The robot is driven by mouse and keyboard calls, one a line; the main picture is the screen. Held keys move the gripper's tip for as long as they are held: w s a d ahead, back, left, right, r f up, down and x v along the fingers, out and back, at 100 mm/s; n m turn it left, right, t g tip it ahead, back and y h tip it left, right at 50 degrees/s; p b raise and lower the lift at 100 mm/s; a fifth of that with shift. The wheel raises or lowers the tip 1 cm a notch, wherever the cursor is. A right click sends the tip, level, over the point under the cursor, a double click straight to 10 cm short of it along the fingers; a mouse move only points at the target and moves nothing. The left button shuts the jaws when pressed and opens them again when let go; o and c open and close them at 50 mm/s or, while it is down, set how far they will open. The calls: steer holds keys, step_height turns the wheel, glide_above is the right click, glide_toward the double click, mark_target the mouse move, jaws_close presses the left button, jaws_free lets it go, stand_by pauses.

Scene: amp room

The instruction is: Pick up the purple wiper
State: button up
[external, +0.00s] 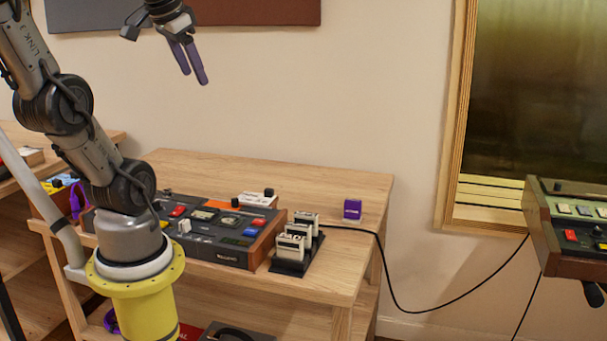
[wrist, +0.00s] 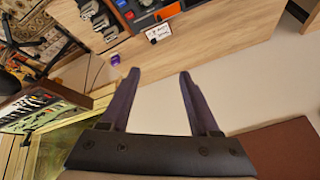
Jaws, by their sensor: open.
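A small purple block-like object with a pale label, which looks like the purple wiper (external: 352,210), stands on the wooden table near its back right corner. It also shows, small, in the wrist view (wrist: 115,59), beyond and left of my left finger. My gripper (external: 194,79) is high above the table, up and to the left of the wiper. Its two dark purple fingers are apart and empty, as the wrist view also shows (wrist: 159,74). The wiper is well away from the fingers, and nothing hides it.
A console with colored buttons (external: 215,237) fills the table's left and middle. A black stand with white pedals (external: 294,245) lies left of the wiper. A black cable (external: 385,270) runs past the table's right side. Bare table (external: 270,173) lies at the back.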

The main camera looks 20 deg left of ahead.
steer(key=w+d+r+m+g, duration=0.1)
steer(key=w+d+r+m, duration=0.15)
steer(key=w, duration=0.35)
steer(key=w+d+r+m, duration=0.1)
steer(key=w+d+m, duration=0.15)
steer(key=w, duration=0.45)
steer(key=m+g, duration=0.5)
steer(key=m, duration=0.2)
glide_above(353, 200)
step_height(353, 200, down, 29)
step_height(353, 200, down, 12)
steer(key=shift+s+f, duration=0.1)
steer(key=shift+f, duration=0.15)
jaws_close()
